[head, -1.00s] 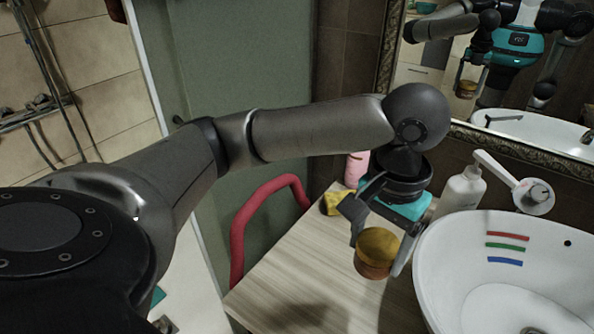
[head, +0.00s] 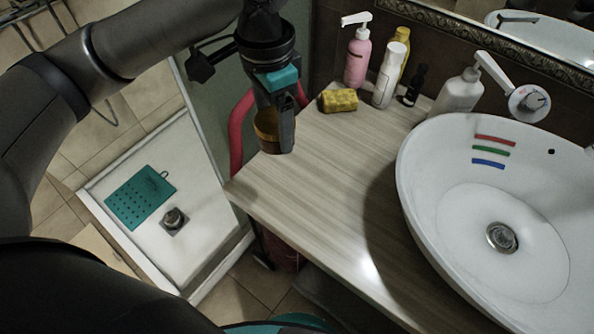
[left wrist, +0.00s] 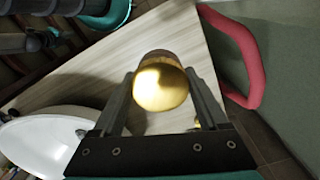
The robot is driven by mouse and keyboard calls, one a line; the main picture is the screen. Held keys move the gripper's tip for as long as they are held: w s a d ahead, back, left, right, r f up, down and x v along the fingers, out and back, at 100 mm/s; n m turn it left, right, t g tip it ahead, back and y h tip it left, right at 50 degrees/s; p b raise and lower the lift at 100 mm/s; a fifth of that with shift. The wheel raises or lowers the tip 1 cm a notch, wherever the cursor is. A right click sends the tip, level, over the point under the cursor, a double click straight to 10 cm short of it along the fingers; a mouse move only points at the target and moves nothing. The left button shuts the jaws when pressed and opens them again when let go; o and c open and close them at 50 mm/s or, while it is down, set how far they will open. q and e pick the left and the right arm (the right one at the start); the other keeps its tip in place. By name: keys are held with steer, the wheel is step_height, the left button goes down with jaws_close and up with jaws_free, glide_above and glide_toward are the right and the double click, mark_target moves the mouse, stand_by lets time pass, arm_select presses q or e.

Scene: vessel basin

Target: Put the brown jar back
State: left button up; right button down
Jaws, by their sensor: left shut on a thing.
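The brown jar (head: 267,130) with its golden lid is in my left gripper (head: 280,140), near the left end of the wooden counter (head: 310,190) in the head view. In the left wrist view the golden lid (left wrist: 160,80) sits between the two fingers of the left gripper (left wrist: 163,95), which are shut on the jar. The jar appears held above or close to the counter's left edge; its exact height I cannot tell. The finger hides part of the jar in the head view. My right gripper is not in view.
A white basin (head: 425,190) fills the right of the counter. At the back stand a pink pump bottle (head: 357,58), a white bottle (head: 388,78), a yellow bottle (head: 402,45), a dark bottle (head: 415,85) and a white dispenser (head: 458,95). A yellow sponge (head: 339,101) lies there. The counter's middle is clear.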

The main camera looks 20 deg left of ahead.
arm_select(q)
steer(key=m, duration=0.2)
steer(key=w+r+m+p, duration=0.1)
steer(key=m, duration=0.2)
steer(key=d+m+p, duration=0.1)
steer(key=m, duration=0.1)
steer(key=shift+w+r, duration=0.15)
steer(key=m, duration=0.2)
steer(key=m+p, duration=0.1)
steer(key=m, duration=0.1)
steer(key=w+r+m+p, duration=0.1)
steer(key=m, duration=0.2)
steer(key=shift+d, duration=0.4)
steer(key=f+m, duration=0.4)
steer(key=f, duration=0.1)
steer(key=w+d+f+m+p, duration=0.1)
steer(key=f+m, duration=0.3)
steer(key=m, duration=0.1)
steer(key=f+m+p, duration=0.1)
steer(key=f+m, duration=0.4)
steer(key=shift+w+d+f, duration=0.25)
steer(key=shift+w+f, duration=0.1)
steer(key=shift+f+b, duration=0.35)
steer(key=shift+f, duration=1.65)
steer(key=shift+f, duration=0.15)
steer(key=o, duration=1.4)
